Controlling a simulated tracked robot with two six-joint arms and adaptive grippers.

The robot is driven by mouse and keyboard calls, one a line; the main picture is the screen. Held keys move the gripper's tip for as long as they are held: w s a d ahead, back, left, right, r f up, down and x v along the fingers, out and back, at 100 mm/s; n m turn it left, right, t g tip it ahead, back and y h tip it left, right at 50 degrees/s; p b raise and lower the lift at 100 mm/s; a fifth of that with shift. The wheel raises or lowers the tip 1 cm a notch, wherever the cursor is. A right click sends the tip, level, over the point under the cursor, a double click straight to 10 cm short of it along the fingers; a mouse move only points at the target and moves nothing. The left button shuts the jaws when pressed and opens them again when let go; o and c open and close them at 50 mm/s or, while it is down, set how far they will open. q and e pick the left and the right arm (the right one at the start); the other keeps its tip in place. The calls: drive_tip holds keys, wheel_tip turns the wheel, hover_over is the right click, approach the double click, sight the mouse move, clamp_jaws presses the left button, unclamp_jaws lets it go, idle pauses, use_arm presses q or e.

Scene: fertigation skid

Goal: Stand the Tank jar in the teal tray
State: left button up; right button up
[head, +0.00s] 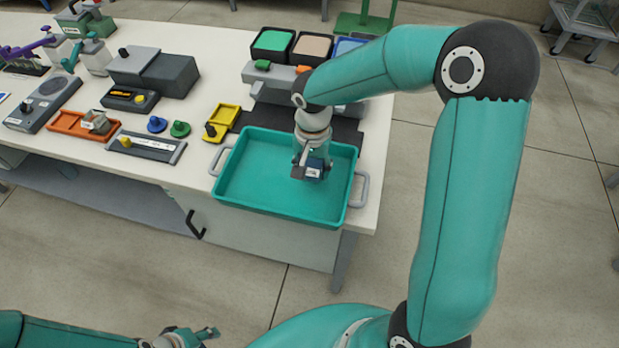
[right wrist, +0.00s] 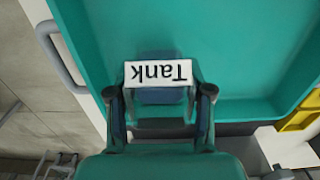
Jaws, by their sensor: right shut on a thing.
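The teal tray (head: 250,192) lies at the front right end of the table, with grey handles at its sides. My right gripper (head: 312,163) is over the right part of the tray, pointing down, and is shut on the Tank jar (head: 314,173). In the right wrist view the jar's white "Tank" label (right wrist: 158,73) shows upside down between the fingers, with the teal tray (right wrist: 210,45) behind it. The gripper hides most of the jar. I cannot tell whether its base touches the tray floor. My left gripper (head: 192,336) is at the bottom edge, away from the table; its opening is unclear.
Behind the tray stand a grey block unit (head: 272,87) and bins of green (head: 272,41) and beige material. Left of the tray are a yellow tray (head: 222,120), blue and green knobs, and an orange tray (head: 68,124). The tray's left part is empty.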

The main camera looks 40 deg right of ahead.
sight(312, 186)
drive_tip(key=shift+f, duration=2.05)
drive_tip(key=shift+f, duration=0.1)
drive_tip(key=o, duration=1.2)
wheel_tip(312, 186, up, 12)
drive_tip(key=shift+r, duration=0.1)
